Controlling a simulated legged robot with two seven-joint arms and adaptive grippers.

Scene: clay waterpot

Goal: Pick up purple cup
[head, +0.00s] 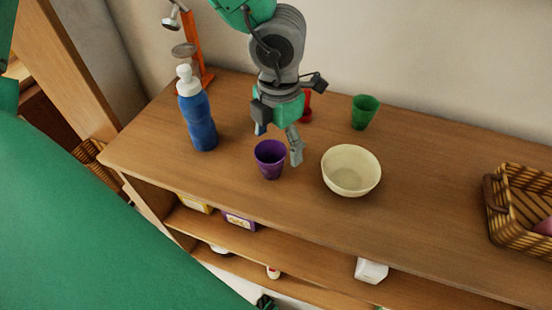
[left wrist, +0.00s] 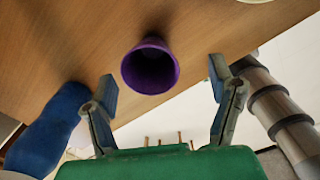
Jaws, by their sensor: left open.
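The purple cup (head: 270,160) stands upright near the front edge of the wooden counter (head: 420,215). My left gripper (head: 278,142) is open just behind and above the cup, with one finger to each side. Nothing is between the fingers' tips in a grip. In the left wrist view, the purple cup (left wrist: 150,68) shows its dark open mouth between the two spread fingers of my left gripper (left wrist: 163,78), apart from both. My right gripper is not in view.
A blue bottle (head: 198,115) stands left of the cup. A cream bowl (head: 351,172) is close on the right. A green cup (head: 364,112) and a red object (head: 306,108) stand behind. A wicker basket (head: 515,205) is far right. Shelves with items lie below.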

